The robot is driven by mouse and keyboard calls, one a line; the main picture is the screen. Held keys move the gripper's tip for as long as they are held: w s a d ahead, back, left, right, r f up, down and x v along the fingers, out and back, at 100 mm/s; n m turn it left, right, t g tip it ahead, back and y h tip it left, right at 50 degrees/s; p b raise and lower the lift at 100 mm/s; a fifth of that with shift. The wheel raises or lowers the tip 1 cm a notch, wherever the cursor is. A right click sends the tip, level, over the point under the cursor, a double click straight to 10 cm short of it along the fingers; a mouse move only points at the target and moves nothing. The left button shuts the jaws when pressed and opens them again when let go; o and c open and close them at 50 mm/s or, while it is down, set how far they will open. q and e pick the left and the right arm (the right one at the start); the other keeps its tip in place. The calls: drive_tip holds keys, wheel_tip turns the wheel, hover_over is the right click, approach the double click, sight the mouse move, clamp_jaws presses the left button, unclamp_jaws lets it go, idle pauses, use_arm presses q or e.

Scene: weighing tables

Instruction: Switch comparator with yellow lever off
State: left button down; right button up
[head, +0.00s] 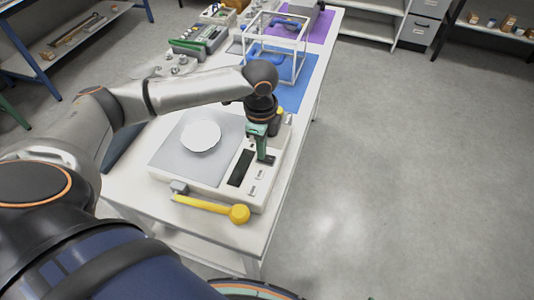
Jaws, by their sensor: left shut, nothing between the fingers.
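The comparator (165,172) is a pale, boxy device with a grey top plate, standing near the front end of the white table. A round white pan (201,136) sits on its plate. The yellow lever (210,206) with a round knob (239,214) lies along its near side and points right. A dark display strip (241,168) and small buttons are on its right part. My left gripper (264,158) points down over the right part of the comparator, beyond the lever; its green fingers are shut and empty. I cannot tell whether they touch the panel. My right gripper is out of view.
Behind the comparator, a white open frame (303,50) stands on a blue mat (297,96). Several metal weights (182,60) and a green-grey device (205,36) are at the back left. Open floor lies to the right.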

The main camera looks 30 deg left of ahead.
use_arm(q)
wheel_tip(320, 180, up, 3)
drive_tip(key=p, duration=0.3)
drive_tip(key=shift+f+p, duration=0.1)
drive_tip(key=shift+p, duration=0.25)
drive_tip(key=shift+r, duration=2.1)
